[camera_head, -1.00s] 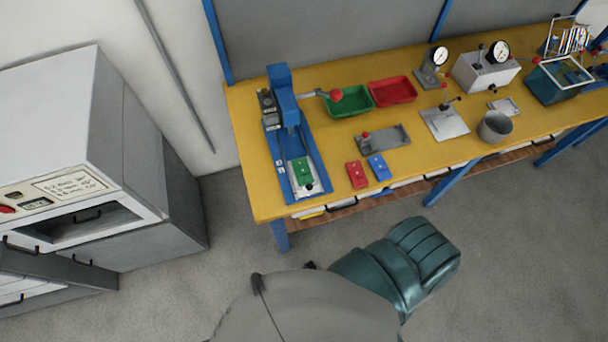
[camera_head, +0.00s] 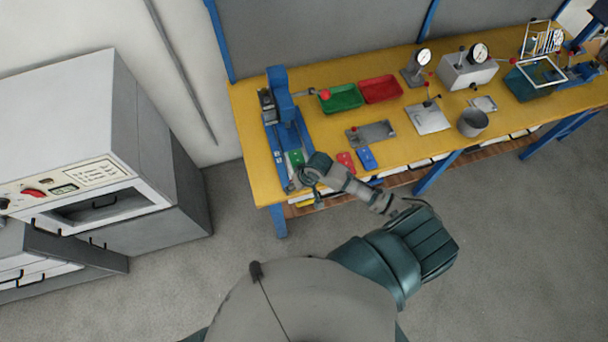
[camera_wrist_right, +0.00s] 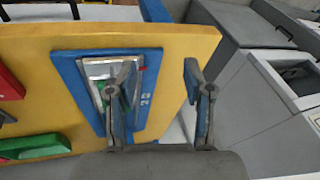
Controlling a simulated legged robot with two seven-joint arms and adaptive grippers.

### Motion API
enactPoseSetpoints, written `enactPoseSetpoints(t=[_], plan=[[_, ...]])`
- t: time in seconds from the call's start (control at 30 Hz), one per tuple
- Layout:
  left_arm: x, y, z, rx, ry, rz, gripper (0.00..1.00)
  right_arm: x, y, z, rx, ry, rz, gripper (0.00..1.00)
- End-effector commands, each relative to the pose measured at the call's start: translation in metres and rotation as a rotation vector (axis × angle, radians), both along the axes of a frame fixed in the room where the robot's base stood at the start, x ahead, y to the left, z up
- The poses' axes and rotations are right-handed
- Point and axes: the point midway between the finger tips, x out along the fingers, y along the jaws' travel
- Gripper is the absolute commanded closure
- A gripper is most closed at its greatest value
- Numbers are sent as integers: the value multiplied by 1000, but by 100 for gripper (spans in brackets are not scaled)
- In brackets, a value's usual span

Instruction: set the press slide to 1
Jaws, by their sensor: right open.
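The blue press (camera_head: 283,95) stands at the left end of the yellow bench, with a lever ending in a red knob. Its slide (camera_head: 297,169), a pale plate carrying a green block (camera_head: 296,157), lies at the front of the blue base. My right gripper (camera_head: 298,184) is at the slide's front end and partly hides it. In the right wrist view the right gripper (camera_wrist_right: 158,68) is open; one finger overlaps the silver slide (camera_wrist_right: 96,69), the other is beyond the blue base (camera_wrist_right: 68,68). No contact is clear, and the slide's setting is unreadable. My left gripper is out of view.
Red (camera_head: 346,162) and blue (camera_head: 366,158) blocks lie right of the press, close to my right forearm. A grey cabinet (camera_head: 70,120) stands left, with open floor between.

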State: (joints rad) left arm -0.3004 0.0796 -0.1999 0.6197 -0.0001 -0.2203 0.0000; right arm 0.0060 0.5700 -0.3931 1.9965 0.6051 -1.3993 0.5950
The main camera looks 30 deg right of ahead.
Motion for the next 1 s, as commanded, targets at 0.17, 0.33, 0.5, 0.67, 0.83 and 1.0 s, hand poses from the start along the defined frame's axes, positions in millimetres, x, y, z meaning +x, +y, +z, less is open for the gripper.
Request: enactPoseSetpoints(t=[0.17,0.33,0.5,0.67,0.83,1.0], plan=[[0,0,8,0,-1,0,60,29,-39,62,4,103,-139,49],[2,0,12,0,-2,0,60,36,-73,110,-3,202,-298,49],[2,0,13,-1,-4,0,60,34,-82,122,-2,243,-365,49],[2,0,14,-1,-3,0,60,36,-77,101,-1,248,-367,49],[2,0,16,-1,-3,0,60,39,-72,62,1,248,-366,49],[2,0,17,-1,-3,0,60,42,-66,21,1,248,-366,49]])
